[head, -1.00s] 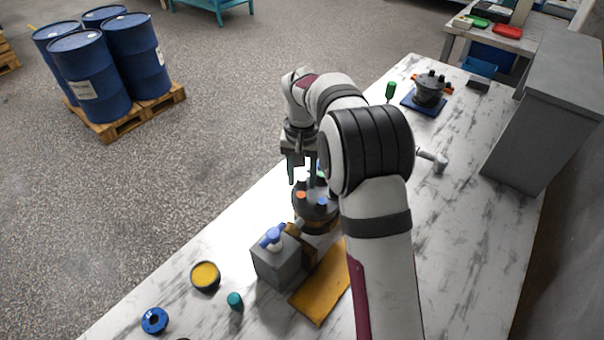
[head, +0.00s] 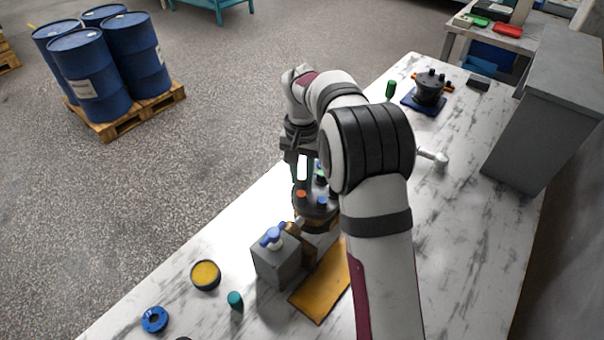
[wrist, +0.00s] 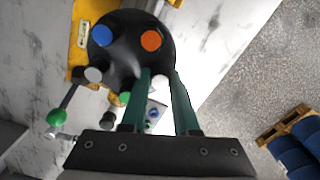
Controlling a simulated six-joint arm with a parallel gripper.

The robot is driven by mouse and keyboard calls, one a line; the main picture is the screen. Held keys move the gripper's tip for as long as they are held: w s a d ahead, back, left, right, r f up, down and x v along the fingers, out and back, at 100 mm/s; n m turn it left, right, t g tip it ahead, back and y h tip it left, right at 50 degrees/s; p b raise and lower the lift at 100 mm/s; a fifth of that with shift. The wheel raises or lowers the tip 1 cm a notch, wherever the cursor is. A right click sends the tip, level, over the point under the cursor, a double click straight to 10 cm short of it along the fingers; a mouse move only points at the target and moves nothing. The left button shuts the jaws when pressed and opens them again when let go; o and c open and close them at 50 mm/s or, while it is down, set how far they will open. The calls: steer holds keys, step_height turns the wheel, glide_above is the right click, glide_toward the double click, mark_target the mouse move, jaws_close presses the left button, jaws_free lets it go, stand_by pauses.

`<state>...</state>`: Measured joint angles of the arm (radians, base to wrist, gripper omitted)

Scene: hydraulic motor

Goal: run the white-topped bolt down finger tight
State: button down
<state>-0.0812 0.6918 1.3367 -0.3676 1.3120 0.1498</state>
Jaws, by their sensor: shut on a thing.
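The dark round motor (head: 316,214) stands on the bench under my gripper, with coloured bolt tops around its upper face. In the wrist view the motor (wrist: 128,50) shows a blue top (wrist: 103,35), an orange top (wrist: 151,40), a grey top (wrist: 94,74) and a green-yellow one near the fingers. The white-topped bolt (wrist: 160,83) lies between the teal fingertips of my gripper (wrist: 160,76), which is shut on it. In the head view my gripper (head: 302,174) points down at the motor's far-left side. The bolt's shank and seat are hidden.
A grey block with a blue-handled top (head: 275,258) and a yellow plate (head: 322,285) sit close in front of the motor. A yellow-filled tin (head: 205,275), a teal cap (head: 235,300) and a blue ring (head: 155,319) lie front left. Another motor (head: 430,88) stands at the back.

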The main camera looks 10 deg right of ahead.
mark_target(302, 177)
steer(key=m, duration=0.9)
steer(key=shift+m, duration=0.4)
steer(key=c, duration=0.9)
jaws_free()
steer(key=shift+r, duration=2.3)
